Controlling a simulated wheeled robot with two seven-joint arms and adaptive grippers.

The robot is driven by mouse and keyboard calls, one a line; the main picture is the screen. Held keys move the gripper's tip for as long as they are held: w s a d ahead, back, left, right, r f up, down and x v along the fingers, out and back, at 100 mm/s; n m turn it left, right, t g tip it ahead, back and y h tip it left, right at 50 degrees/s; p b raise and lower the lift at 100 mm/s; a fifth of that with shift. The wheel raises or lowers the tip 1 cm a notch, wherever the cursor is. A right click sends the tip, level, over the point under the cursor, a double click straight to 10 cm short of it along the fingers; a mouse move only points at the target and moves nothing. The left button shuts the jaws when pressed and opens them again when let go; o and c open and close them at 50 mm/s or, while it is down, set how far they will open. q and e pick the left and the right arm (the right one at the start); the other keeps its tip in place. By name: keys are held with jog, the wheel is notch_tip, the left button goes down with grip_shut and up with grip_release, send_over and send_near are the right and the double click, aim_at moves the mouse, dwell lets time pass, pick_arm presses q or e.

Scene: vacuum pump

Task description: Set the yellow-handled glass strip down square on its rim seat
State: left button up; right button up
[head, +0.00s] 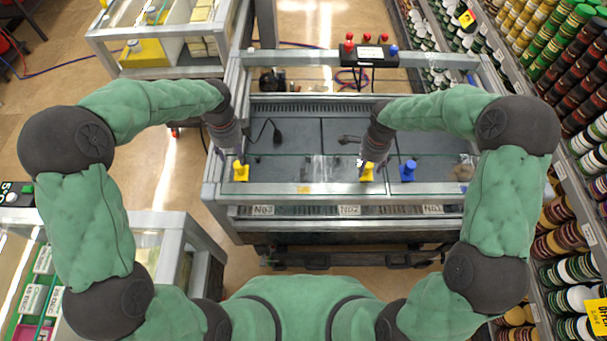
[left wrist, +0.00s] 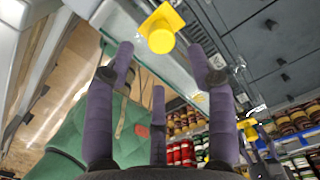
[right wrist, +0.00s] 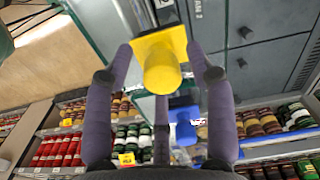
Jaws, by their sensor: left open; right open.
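The glass strip (head: 290,169) is a clear pane lying along the near side of the grey machine top, with a yellow handle (head: 240,172) at its left and another yellow handle (head: 366,173) further right. I cannot tell whether it sits square on its rim seat. My left gripper (head: 239,157) is open over the left handle. In the left wrist view that handle (left wrist: 161,32) shows just beyond the spread fingertips. My right gripper (head: 369,160) is open at the right handle. In the right wrist view the handle (right wrist: 162,68) sits between the spread fingertips.
A blue handle (head: 407,171) stands just right of the right yellow handle. A black box with red and blue knobs (head: 370,55) stands at the machine's far side. Shelves of jars (head: 575,60) line the right. A glass case (head: 165,45) stands at upper left.

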pick_arm(q)
notch_tip(320, 180, up, 5)
jog(key=shift+r, duration=0.1)
pick_arm(e)
notch_tip(320, 180, up, 12)
dwell(0.5)
